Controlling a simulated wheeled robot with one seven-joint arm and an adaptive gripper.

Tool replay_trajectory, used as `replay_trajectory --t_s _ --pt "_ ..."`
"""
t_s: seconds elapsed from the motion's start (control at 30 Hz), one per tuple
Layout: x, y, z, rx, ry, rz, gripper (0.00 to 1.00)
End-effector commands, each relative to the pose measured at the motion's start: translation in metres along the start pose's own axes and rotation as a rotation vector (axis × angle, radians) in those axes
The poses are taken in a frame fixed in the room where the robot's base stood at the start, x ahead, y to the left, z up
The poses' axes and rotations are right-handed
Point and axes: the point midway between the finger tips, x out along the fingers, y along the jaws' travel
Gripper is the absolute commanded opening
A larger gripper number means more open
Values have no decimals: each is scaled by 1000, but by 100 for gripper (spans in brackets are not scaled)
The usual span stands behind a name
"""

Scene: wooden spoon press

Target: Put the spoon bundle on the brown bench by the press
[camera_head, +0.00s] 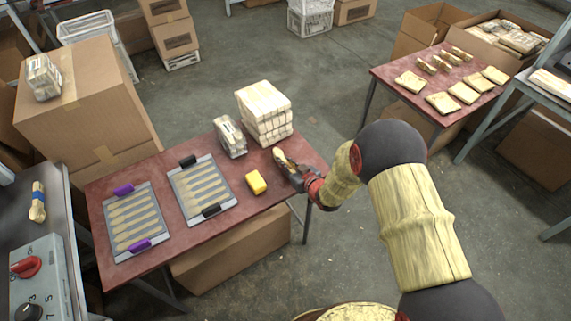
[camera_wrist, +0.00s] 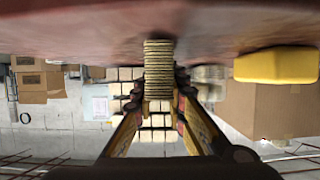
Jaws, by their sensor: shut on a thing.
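My gripper (camera_head: 297,176) is at the right end of the reddish-brown bench (camera_head: 232,178). It is shut on a spoon bundle (camera_head: 281,158), a stack of pale wooden pieces. In the wrist view the stack's layered edges (camera_wrist: 158,72) sit between my two fingers (camera_wrist: 158,98), close against the reddish bench surface (camera_wrist: 80,35). I cannot tell whether the bundle touches the bench.
A yellow block (camera_head: 256,183), a stack of pale wood (camera_head: 264,108), a clear-wrapped pack (camera_head: 230,138) and two clamped spoon boards (camera_head: 132,218) (camera_head: 202,189) occupy the bench. A second reddish table (camera_head: 400,72) with several bundles stands at the upper right. Grey floor lies between.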

Motion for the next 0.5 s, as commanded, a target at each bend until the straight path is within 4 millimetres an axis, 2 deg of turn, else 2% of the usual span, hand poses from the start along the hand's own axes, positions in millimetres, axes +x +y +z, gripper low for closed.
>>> replay_trajectory --t_s 0.23,0.27,0.5 --pt "1 0 2 0 1 0 0" --pt "1 0 2 0 0 0 14" --pt "0 0 1 1 0 0 27"
